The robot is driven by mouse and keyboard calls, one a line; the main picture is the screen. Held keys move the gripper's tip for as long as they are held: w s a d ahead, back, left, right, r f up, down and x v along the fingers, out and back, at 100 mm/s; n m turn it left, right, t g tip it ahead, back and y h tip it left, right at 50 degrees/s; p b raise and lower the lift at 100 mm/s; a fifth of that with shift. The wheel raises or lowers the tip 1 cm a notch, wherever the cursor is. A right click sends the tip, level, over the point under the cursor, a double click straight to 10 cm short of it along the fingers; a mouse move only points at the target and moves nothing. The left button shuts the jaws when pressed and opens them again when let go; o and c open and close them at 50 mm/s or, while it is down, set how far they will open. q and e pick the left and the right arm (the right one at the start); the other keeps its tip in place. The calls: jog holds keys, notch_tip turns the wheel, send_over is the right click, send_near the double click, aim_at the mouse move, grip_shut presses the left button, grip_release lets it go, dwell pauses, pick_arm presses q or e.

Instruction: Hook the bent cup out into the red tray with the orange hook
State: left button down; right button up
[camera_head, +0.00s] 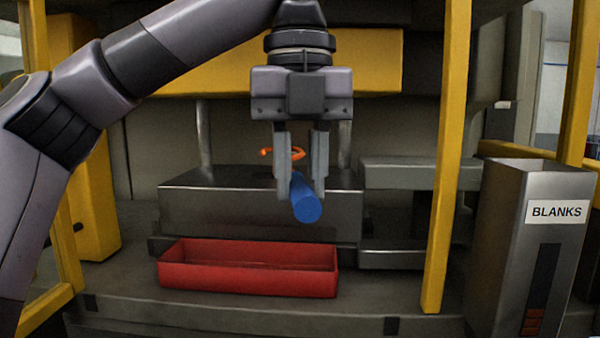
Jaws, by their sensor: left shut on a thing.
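My left gripper (302,192) points down at the centre of the head view. It is shut on a blue handle (306,208), whose round end faces me. A curved orange hook (267,153) shows just behind the fingers, at the far side of the handle; the fingers hide part of it. The red tray (248,284) lies below, in front of the metal block, and the part of its inside that shows looks empty. The bent cup cannot be made out. My right gripper is not in view.
A metal press block (215,210) stands behind the tray, with upright rods above it. A yellow post (447,160) stands to the right of the gripper. A metal bin marked BLANKS (510,235) is at the far right. A grey ledge (140,312) runs along the front.

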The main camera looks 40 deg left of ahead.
pick_arm(q)
jog(key=shift+f, duration=0.15)
jog(key=shift+f+b, duration=0.55)
jog(key=shift+f, duration=1.2)
jog(key=shift+s+d, duration=0.1)
jog(key=s+d, duration=0.4)
jog(key=s, duration=0.3)
jog(key=shift+d, duration=0.2)
dwell(1.1)
jog(key=shift+s+d, duration=0.1)
jog(key=shift+s, duration=0.2)
dwell(0.4)
